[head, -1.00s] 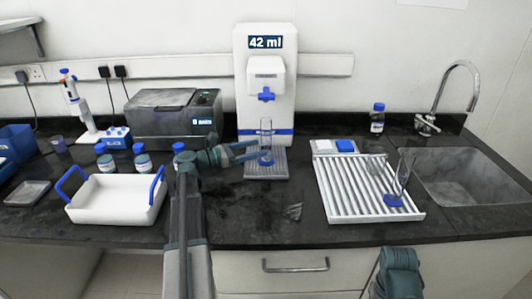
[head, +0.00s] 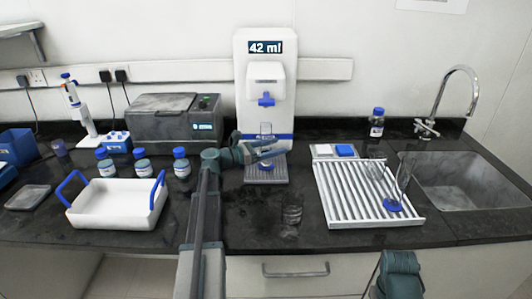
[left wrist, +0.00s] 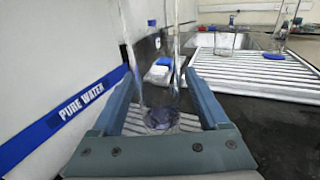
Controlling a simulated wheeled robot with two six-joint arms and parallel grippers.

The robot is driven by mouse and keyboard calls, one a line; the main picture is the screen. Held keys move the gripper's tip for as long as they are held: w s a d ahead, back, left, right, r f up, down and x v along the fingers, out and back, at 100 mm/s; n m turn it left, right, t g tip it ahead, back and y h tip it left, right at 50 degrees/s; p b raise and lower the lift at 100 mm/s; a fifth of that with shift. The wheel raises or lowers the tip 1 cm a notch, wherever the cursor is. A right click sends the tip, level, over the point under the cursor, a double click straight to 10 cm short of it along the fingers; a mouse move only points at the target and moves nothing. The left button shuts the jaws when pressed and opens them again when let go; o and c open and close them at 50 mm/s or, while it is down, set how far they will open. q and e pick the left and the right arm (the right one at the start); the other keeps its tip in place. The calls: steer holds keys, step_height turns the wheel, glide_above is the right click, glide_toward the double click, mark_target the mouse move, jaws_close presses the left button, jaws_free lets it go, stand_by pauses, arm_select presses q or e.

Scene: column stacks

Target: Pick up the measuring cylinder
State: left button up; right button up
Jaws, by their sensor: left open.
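A clear measuring cylinder (head: 266,130) with a blue base stands upright on the grey grated tray under the white dispenser (head: 264,110), whose display reads 42 ml. My left gripper (head: 272,147) is at the cylinder, its fingers level and pointing right across it. In the left wrist view the open fingers (left wrist: 162,92) lie either side of the clear cylinder (left wrist: 150,60), whose base shows below, between them. I cannot tell whether either finger touches the glass. Another clear vessel with a blue base (head: 393,205) stands on the white drying rack. My right gripper's fingers are not in view.
The ribbed drying rack (head: 345,221) and sink (head: 465,180) are to the right. A white tray with blue handles (head: 110,217) and several blue-capped bottles (head: 181,165) are to the left.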

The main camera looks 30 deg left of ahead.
arm_select(q)
jaws_close()
stand_by(0.3)
steer(key=shift+r+p, duration=0.25)
steer(key=shift+p, duration=0.05)
steer(key=s+d+r+p, duration=0.2)
steer(key=s+d, duration=0.2)
steer(key=s, duration=0.3)
steer(key=s+d+r+p, duration=0.2)
steer(key=s+d, duration=0.2)
steer(key=s, duration=0.2)
steer(key=shift+s+r, duration=0.25)
steer(key=shift+s, duration=0.15)
stand_by(0.7)
